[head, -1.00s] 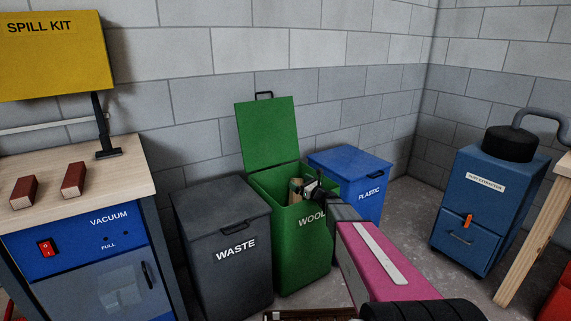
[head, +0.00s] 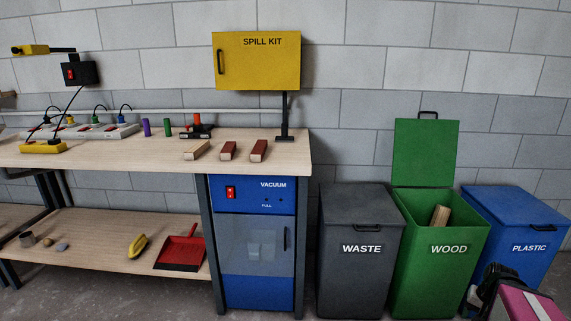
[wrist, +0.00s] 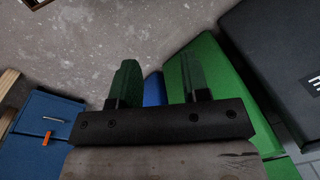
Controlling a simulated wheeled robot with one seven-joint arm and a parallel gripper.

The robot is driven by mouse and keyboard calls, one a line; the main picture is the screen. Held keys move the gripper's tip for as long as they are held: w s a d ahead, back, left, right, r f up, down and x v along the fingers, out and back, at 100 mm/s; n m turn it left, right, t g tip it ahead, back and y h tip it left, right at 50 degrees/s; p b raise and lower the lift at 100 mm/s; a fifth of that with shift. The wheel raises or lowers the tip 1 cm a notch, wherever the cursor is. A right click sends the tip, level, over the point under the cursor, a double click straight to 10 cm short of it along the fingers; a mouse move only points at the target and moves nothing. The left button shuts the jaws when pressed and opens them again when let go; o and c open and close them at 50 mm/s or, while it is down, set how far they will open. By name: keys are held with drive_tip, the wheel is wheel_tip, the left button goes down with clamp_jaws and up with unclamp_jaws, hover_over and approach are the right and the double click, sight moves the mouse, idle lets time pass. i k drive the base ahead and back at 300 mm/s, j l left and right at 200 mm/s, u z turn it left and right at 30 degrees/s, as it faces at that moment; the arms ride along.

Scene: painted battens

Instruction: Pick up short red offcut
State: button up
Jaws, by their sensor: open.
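Two red offcuts lie side by side on the bench top in the head view: a left one (head: 228,151) and a right one (head: 258,151), both with pale cut ends. The left one looks slightly shorter, but they are close in size. A pale wooden offcut (head: 197,151) lies to their left. My gripper shows in the wrist view (wrist: 157,85) with its two fingers apart and nothing between them. It is at the lower right of the head view, in front of the bins and well away from the offcuts.
The bench (head: 100,152) holds a power strip (head: 105,132), coloured cylinders and a black stand behind the offcuts. The yellow spill kit (head: 257,60) hangs above. The waste bin (head: 360,265) is closed. The wood bin (head: 405,275) is open with a pale wood piece (head: 440,215) inside.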

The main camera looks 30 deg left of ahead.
sight(228, 150)
drive_tip(key=u, duration=1.6)
drive_tip(key=i+u, duration=0.3)
drive_tip(key=i+l+u, duration=0.15)
drive_tip(key=u, duration=0.2)
